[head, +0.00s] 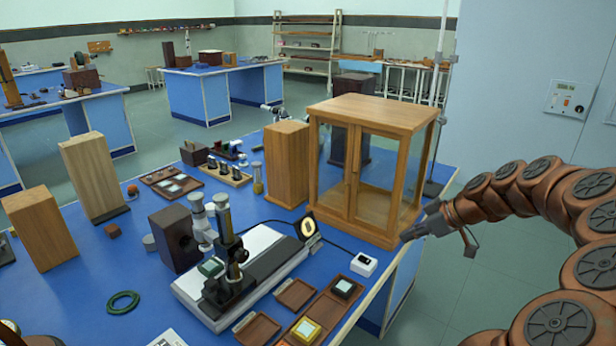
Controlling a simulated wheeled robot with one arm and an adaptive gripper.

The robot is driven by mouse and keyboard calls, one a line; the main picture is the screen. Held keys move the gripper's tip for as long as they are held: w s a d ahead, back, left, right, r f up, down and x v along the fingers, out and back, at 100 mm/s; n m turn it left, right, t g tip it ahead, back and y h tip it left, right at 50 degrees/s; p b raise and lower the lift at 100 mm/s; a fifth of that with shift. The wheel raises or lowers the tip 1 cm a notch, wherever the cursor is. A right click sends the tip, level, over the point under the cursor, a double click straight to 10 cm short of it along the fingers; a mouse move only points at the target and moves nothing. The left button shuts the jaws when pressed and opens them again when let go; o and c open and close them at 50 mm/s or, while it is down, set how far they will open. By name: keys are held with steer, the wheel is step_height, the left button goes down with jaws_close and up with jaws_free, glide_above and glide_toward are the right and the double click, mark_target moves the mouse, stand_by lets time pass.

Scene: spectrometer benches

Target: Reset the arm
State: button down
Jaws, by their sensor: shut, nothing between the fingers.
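My gripper (409,237) is at the right of the head view, on the end of my copper-brown curved arm. Its dark fingers are shut and empty. They point left, in front of the lower right corner of a glass-fronted wooden cabinet (383,116), close to the right edge of the blue bench (155,315). I cannot tell whether the fingers touch the cabinet.
A spectrometer (228,262) on a pale base stands mid-bench. Small brown trays (296,293) and a white box (364,264) lie near the bench's right edge. Wooden blocks (92,178) stand at left. Open floor (500,265) shows to the right, below a grey wall (520,100).

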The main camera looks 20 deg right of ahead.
steer(key=s+a+r+g+p, duration=0.1)
steer(key=s+a+g, duration=0.15)
steer(key=a, duration=0.55)
steer(key=s+a+r+g, duration=0.1)
steer(key=s+a+r, duration=0.1)
steer(key=s+a, duration=0.35)
steer(key=s+a+r+g+p, duration=0.1)
steer(key=s+a+g, duration=0.1)
steer(key=a, duration=0.8)
steer(key=s+a+f+m+g+h, duration=0.1)
steer(key=s+m+h, duration=0.1)
steer(key=s, duration=0.8)
steer(key=s+a+f+m+g+h+p, duration=0.1)
steer(key=s+m, duration=0.3)
steer(key=s, duration=0.7)
steer(key=shift+s+a+f+m+g+h+p, duration=0.3)
steer(key=shift+a+m+g+h, duration=0.15)
steer(key=shift+g+h, duration=0.3)
